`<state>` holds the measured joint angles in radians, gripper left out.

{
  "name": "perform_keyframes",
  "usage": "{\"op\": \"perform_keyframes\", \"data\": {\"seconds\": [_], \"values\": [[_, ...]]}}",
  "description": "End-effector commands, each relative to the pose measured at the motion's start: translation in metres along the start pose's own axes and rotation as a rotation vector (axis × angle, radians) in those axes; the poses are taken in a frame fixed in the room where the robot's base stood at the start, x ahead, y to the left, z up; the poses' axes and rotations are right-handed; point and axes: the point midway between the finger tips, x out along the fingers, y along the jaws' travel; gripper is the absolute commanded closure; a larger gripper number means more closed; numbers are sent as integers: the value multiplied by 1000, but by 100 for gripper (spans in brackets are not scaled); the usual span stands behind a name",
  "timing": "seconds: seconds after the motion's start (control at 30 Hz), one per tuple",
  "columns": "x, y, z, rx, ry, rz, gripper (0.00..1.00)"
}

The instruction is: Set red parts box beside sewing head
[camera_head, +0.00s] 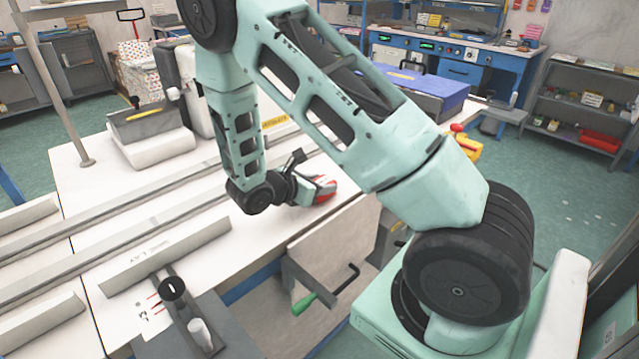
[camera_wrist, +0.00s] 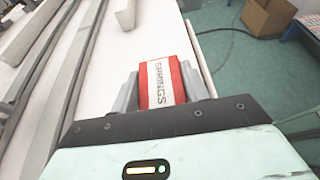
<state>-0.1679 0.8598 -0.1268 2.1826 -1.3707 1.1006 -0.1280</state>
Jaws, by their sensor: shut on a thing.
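A red parts box with a white band reading "SPRINGS" (camera_wrist: 162,82) sits between the two grey fingers of my gripper (camera_wrist: 165,92) in the wrist view. The fingers are shut on its sides. In the head view the box (camera_head: 324,188) shows as a red and white shape at my gripper, over the white table near its front edge. I cannot tell whether it touches the table. A pale machine body (camera_head: 180,75), which looks like the sewing head, stands at the back of the table, partly hidden by my arm.
Long grey rails (camera_head: 120,208) run across the white table (camera_head: 92,182). A grey box on a white base (camera_head: 158,148) stands at the back left. A blue case (camera_head: 425,88) lies behind my arm.

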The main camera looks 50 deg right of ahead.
Motion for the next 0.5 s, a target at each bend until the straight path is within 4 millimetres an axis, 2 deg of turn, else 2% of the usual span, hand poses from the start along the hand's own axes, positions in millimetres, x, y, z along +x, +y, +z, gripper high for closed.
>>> {"op": "perform_keyframes", "data": {"seconds": [0.17, 0.2, 0.27, 0.5], "values": [[2, 0, -4, -1, -1, 0, 79], [1, 0, -3, 0, 0, 0, 49], [1, 0, -3, 0, 0, -1, 33], [1, 0, -2, 0, 0, -1, 33]]}}
